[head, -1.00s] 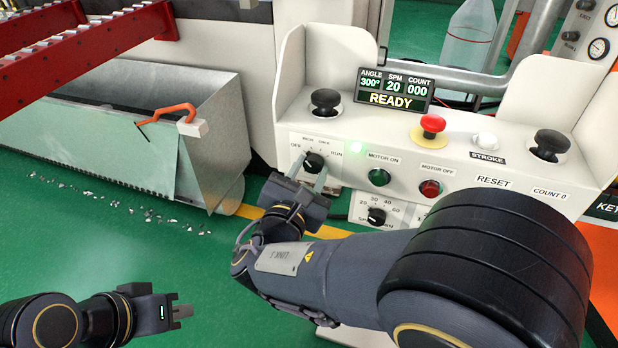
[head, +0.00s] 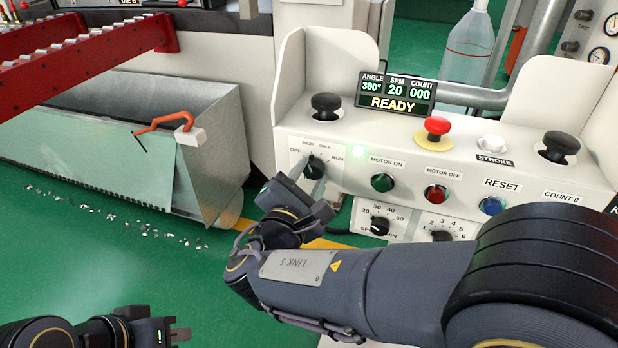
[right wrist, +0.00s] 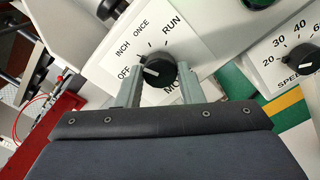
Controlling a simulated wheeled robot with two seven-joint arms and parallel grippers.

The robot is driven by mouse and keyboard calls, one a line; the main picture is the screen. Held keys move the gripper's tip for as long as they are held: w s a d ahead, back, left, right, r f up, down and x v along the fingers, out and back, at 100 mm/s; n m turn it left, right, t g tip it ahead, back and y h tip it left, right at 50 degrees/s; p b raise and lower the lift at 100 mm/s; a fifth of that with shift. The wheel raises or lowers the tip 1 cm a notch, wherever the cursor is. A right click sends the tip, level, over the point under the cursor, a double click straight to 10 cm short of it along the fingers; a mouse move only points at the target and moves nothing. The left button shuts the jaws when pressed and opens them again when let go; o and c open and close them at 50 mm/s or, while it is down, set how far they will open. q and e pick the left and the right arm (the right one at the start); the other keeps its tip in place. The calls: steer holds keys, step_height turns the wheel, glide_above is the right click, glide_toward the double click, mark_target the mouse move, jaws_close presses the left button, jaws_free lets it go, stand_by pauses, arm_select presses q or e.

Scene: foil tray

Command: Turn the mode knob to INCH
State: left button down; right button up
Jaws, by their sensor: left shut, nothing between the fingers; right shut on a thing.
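The black mode knob (head: 313,167) is on a white plate marked OFF, INCH, ONCE and RUN, at the left of the console front. It also shows in the right wrist view (right wrist: 160,69), with its white mark facing left, on the OFF and INCH side; which of the two it lines up with I cannot tell. My right gripper (right wrist: 160,88) is shut on the knob, one finger on each side. In the head view my right gripper (head: 311,184) reaches up to it from below. My left gripper (head: 180,335) is shut and empty at the bottom left, far from the console.
The green MOTOR ON button (head: 382,182), red MOTOR OFF button (head: 436,194) and speed knob (head: 379,225) are close to the right.

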steer(key=o, duration=1)
steer(key=p+v, duration=0.2)
steer(key=v, duration=0.6)
steer(key=shift+w, duration=0.1)
